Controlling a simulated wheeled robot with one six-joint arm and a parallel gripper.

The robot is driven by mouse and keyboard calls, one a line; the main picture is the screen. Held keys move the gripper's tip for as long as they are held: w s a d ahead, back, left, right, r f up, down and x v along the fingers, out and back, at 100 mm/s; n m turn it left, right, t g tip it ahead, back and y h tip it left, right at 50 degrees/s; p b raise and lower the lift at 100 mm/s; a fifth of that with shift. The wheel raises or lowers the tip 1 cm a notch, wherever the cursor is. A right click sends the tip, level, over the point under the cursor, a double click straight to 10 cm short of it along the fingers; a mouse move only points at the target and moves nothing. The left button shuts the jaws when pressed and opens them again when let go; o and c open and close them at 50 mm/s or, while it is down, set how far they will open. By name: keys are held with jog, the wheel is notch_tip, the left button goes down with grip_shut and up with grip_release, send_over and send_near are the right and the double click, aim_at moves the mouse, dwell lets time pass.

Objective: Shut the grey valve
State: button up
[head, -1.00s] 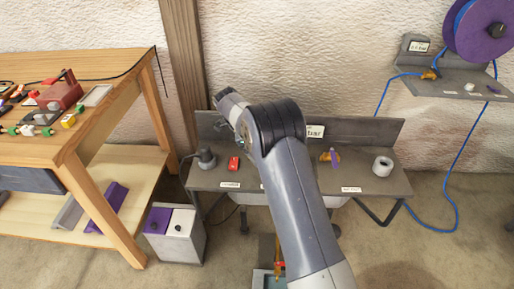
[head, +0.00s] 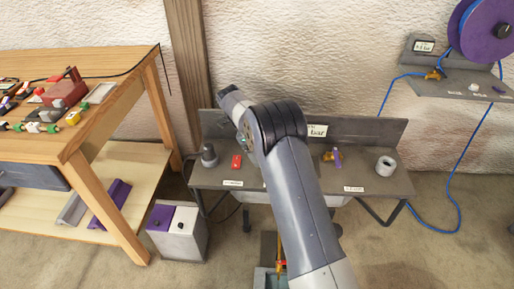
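I cannot pick out a grey valve for certain. A dark grey knob-like fitting (head: 209,155) stands at the left end of the grey metal bench (head: 214,180). A small brass valve with a purple handle (head: 337,158) sits right of my arm, and a red block-like part (head: 237,161) sits left of it. A pale grey ring (head: 386,166) lies at the bench's right end. My arm covers the bench's middle, so anything there is hidden. My gripper does not show; only arm links are seen.
A wooden workbench (head: 80,147) with loose parts stands at left. At upper right, a wall shelf (head: 455,87) holds a brass fitting, with a purple spool (head: 485,30) and a hanging blue hose (head: 460,150).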

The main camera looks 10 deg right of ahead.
jog(key=s+p+v, duration=0.1)
jog(key=v, duration=0.9)
jog(key=shift+w+a+r+p, duration=0.2)
jog(key=shift+w+r+p, duration=0.2)
jog(key=shift+w, duration=0.1)
jog(key=b+x, duration=0.2)
jog(key=x, duration=0.9)
jog(key=shift+d, duration=0.1)
jog(key=shift+n, duration=0.3)
jog(key=shift+r, duration=0.1)
